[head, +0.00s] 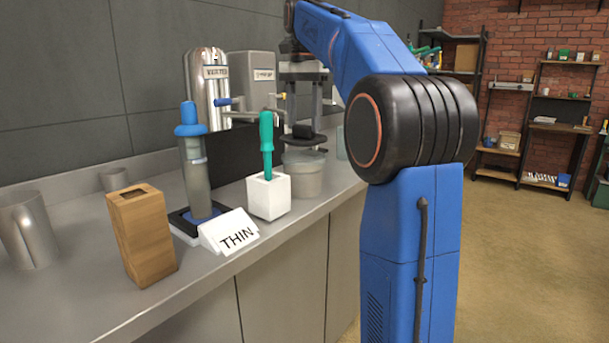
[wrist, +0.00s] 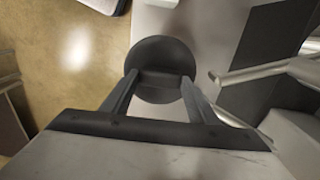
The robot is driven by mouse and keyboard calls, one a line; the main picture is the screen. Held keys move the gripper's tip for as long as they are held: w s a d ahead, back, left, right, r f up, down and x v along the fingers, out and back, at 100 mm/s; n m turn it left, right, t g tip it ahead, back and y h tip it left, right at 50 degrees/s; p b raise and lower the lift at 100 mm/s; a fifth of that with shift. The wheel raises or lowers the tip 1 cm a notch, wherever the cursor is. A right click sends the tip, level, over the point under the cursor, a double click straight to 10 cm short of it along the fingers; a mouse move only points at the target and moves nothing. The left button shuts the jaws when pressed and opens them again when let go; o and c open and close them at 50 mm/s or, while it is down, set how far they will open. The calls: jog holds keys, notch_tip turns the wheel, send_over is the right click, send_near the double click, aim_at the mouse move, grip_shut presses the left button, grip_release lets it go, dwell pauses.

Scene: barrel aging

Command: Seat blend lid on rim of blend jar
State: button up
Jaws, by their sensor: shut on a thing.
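The blend lid (head: 303,141) is a dark round disc with a raised grip on top. My gripper (head: 303,118) is shut on that grip and holds the lid roughly level. In the head view the lid appears a little above a grey open-topped jar (head: 304,178), probably the blend jar, on the counter. A narrow gap seems to show between lid and rim; exact centring cannot be told. In the wrist view the lid (wrist: 160,58) lies between the two fingers of my gripper (wrist: 159,84). The jar is not clearly seen there and may be hidden beneath the lid.
A white holder (head: 268,196) with a teal-handled tool (head: 266,132) stands just left of the jar. A blue-capped cylinder (head: 194,170), a THIN sign (head: 230,232), a wooden block (head: 142,235) and a metal mug (head: 30,230) stand farther left. The counter's front edge is close to the jar.

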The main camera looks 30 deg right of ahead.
jog(key=shift+f, duration=2.25)
dwell(2.8)
jog(key=o, duration=1)
jog(key=shift+r, duration=1.75)
jog(key=o, duration=0.6)
jog(key=shift+c, duration=0.7)
jog(key=c, duration=0.4)
